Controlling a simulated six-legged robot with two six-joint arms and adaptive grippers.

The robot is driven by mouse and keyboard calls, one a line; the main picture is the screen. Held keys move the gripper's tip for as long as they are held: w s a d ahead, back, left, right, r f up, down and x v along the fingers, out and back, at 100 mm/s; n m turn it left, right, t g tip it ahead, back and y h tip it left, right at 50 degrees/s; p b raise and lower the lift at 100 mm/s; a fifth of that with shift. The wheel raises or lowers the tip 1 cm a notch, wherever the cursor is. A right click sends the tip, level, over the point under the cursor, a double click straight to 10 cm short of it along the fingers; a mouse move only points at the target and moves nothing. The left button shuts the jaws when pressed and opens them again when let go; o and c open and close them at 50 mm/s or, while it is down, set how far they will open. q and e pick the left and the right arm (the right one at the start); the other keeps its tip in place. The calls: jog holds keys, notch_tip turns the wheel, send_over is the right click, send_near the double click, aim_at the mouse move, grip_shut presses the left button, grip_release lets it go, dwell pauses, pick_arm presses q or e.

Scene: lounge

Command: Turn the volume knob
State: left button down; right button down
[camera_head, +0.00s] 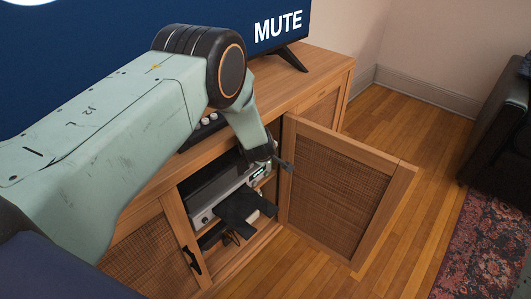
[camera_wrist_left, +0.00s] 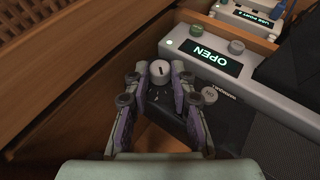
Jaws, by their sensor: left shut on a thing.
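A silver audio unit (camera_head: 205,214) sits on the shelf inside the open wooden cabinet. The left wrist view shows its front panel (camera_wrist_left: 262,84) with a lit display (camera_wrist_left: 210,59) reading OPEN. A round pale knob (camera_wrist_left: 160,72) with a dark mark stands near the panel's left end in that view. My left gripper (camera_wrist_left: 159,82) has its two fingers on either side of this knob, shut on it. In the head view, my left gripper (camera_head: 276,160) reaches into the cabinet opening by the unit's right end and hides the knob. My right gripper is in neither view.
The cabinet door (camera_head: 335,190) stands open on the right, close to my left gripper. A television (camera_head: 270,25) reading MUTE stands on top. Clear wooden floor lies right of the door.

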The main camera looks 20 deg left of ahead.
pick_arm(q)
jog(key=shift+g, duration=0.3)
dwell(0.5)
jog(key=c, duration=1.1)
grip_release()
jog(key=shift+r, duration=0.1)
jog(key=s+d, duration=0.1)
jog(key=s, duration=0.3)
jog(key=s+d, duration=0.1)
jog(key=s, duration=0.3)
jog(key=s+d, duration=0.1)
jog(key=s, duration=0.3)
jog(key=shift+s+d+r, duration=0.1)
jog(key=shift+d+r, duration=0.2)
jog(key=shift+r, duration=0.1)
